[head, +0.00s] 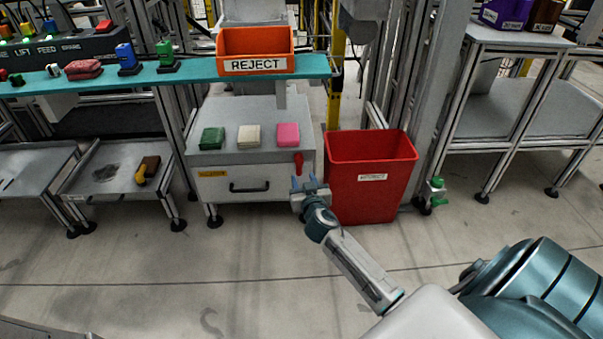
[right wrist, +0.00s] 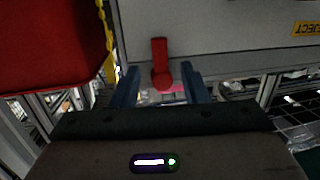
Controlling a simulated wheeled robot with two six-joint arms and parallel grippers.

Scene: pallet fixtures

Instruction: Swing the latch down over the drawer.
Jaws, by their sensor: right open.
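The red latch (head: 298,162) is at the front right of the grey cabinet, by the top right corner of the drawer (head: 225,190). The drawer front looks closed and has a dark handle (head: 249,187) and a yellow label. In the right wrist view the picture is turned over, and the latch (right wrist: 159,60) shows as a bar with a round end. My right gripper (head: 310,184) is just below and in front of the latch. Its open fingers (right wrist: 160,84) stand on either side of the latch's round end in that view, apparently without touching. My left gripper is out of view.
A red bin (head: 370,175) stands close to the right of the cabinet and gripper. Green, cream and pink blocks (head: 249,136) lie on the cabinet top. An orange REJECT bin (head: 255,50) sits on the teal shelf above. The floor in front is clear.

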